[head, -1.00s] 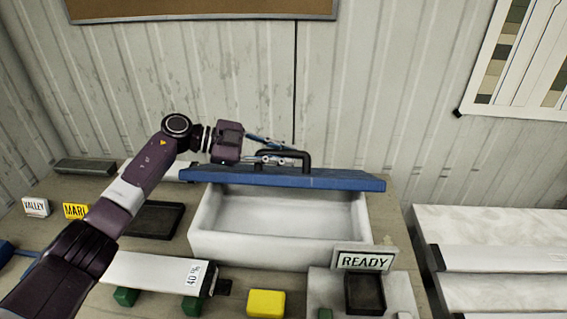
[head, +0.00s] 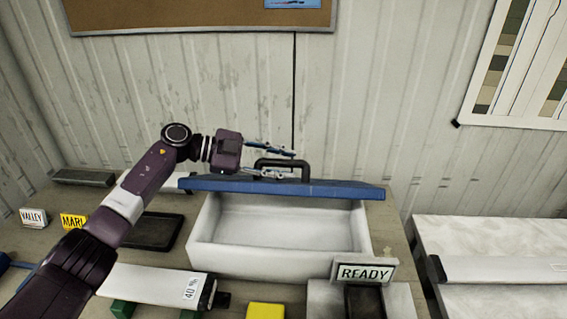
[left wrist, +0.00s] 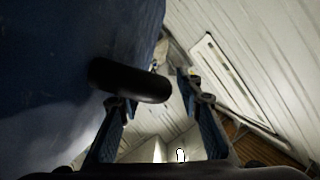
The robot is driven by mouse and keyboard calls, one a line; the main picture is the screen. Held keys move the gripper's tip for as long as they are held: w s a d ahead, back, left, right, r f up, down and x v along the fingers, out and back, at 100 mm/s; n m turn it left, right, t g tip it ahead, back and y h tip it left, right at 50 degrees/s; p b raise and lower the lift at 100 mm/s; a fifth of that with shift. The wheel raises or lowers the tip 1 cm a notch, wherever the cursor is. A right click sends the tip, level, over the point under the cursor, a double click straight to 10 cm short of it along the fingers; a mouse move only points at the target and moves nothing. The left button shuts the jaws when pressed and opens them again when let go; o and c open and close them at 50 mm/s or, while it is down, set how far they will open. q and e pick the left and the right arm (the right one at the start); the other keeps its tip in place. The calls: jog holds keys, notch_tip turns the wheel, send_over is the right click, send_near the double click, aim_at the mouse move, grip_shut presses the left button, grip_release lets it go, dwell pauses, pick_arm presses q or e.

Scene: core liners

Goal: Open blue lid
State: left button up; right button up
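The blue lid (head: 330,188) is raised at the back of the white box (head: 275,258), seen nearly edge-on, and the box's empty inside shows. A black handle (head: 283,162) stands on the lid. My left gripper (head: 294,164) is open at the handle, one finger above and one below in the head view. In the left wrist view the blue lid (left wrist: 60,80) fills the left, and the dark handle (left wrist: 130,82) lies by the left finger of my open gripper (left wrist: 158,90). Contact with the handle cannot be told. My right gripper is not in view.
A READY sign (head: 364,271) stands at the box's front right corner. A pale core liner marked 40 % (head: 150,282), a yellow block (head: 265,310) and a black tray (head: 152,231) lie around the box. A corrugated wall (head: 390,100) rises close behind.

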pick_arm(q)
jog(key=v, duration=1.2)
jog(key=shift+f, duration=0.1)
jog(key=shift+c, duration=0.5)
